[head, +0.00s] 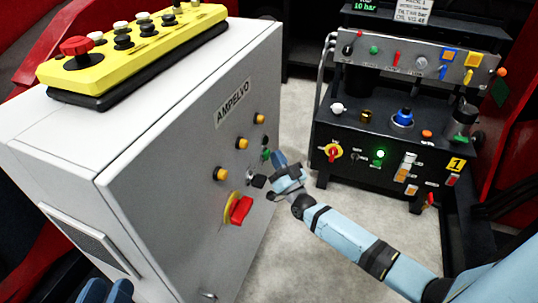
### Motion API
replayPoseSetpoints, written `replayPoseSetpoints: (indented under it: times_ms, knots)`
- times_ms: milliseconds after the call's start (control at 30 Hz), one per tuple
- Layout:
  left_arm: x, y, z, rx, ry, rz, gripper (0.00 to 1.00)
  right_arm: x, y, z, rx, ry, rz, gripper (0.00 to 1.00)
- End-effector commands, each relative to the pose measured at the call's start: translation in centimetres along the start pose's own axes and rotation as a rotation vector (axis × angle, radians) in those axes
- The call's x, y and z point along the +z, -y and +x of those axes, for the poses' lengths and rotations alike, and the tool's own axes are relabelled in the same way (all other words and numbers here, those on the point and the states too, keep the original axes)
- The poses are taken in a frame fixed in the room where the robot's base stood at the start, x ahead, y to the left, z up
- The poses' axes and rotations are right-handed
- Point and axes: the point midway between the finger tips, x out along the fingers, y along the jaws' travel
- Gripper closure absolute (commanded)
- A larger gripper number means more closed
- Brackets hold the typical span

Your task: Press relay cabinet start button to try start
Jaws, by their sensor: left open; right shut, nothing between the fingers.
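The relay cabinet (160,165) is a light grey box labelled AMPELVO, with its controls on the front door. A small green button (266,154) shows on the door's right part, just left of my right gripper (279,163). The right gripper is shut and empty, close to the door. I cannot tell whether it touches the button. Three yellow-orange buttons (242,143) and a red rotary switch on yellow (241,209) are also on the door. My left gripper (107,293) is open and only partly in view at the bottom left edge.
A yellow control box (140,50) with a red knob lies on top of the cabinet. A black control bench (345,130) with many knobs and lamps, one lit green, stands at the right. Grey floor (300,245) lies between them.

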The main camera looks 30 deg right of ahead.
Motion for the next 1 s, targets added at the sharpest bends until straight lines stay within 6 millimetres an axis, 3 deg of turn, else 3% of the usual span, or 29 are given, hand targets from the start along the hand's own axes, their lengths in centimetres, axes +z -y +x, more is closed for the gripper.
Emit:
replayPoseSetpoints:
  times_ms: [667, 1000]
  knots:
    - [-0.9, -0.2, 0.0, -0.001, -0.002, -0.002, 0.57, -0.9, -0.9, -1.2, 0.0, 0.0, -0.001, 1.0]
    - [-2.1, -0.4, -0.1, 0.0, 0.0, 0.0, 0.57, -2.7, -2.5, -3.4, 0.0, 0.001, -0.002, 1.0]
